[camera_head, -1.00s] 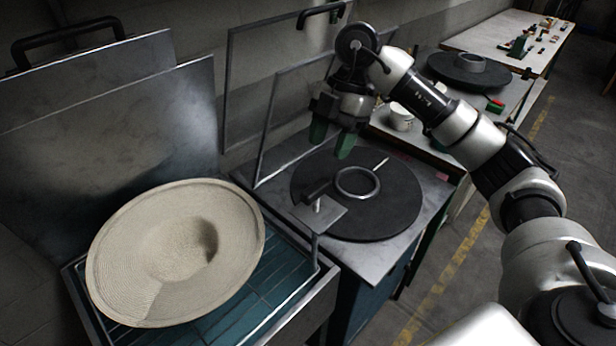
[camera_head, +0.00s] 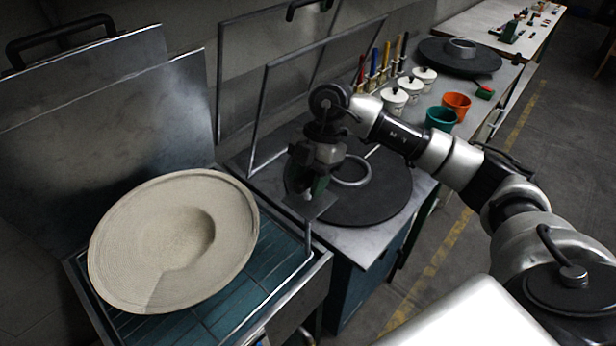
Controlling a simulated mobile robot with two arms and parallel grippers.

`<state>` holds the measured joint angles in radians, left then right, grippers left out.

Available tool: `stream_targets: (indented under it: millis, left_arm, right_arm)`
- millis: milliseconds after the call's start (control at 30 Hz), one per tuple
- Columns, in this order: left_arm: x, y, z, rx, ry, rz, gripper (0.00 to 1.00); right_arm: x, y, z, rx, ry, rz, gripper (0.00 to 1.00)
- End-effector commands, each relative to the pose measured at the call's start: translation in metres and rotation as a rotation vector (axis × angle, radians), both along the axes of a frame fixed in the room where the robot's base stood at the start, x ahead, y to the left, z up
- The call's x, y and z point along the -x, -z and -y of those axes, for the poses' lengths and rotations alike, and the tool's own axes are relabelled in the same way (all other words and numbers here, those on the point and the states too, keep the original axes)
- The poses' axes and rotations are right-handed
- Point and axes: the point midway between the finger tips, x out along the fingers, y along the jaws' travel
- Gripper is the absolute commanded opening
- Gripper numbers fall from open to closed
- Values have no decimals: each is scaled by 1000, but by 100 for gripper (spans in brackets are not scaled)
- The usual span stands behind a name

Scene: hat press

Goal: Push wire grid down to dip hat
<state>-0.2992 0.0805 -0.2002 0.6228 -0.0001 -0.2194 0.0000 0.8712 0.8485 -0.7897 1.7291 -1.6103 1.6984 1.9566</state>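The cream, wide-brimmed hat (camera_head: 150,228) lies tilted on the wire grid (camera_head: 262,307), its hollow crown facing up. The grid sits over the teal-lined tank (camera_head: 318,268) and is largely hidden under the hat. My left gripper is not in view.
Just right of the tank, a bench holds a round dark plate (camera_head: 385,205) with a metal ring (camera_head: 351,171). White lidded pots (camera_head: 394,102), an orange cup (camera_head: 456,104) and a green cup (camera_head: 440,119) stand farther back. Metal lids (camera_head: 185,110) stand upright behind the tank.

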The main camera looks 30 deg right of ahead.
Motion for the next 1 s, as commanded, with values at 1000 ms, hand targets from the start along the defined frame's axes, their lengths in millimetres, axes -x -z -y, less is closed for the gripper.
stream_targets:
  millis: [1000]
  left_arm:
    - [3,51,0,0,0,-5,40]
  right_arm:
    - [1,85,0,0,0,-3,0]
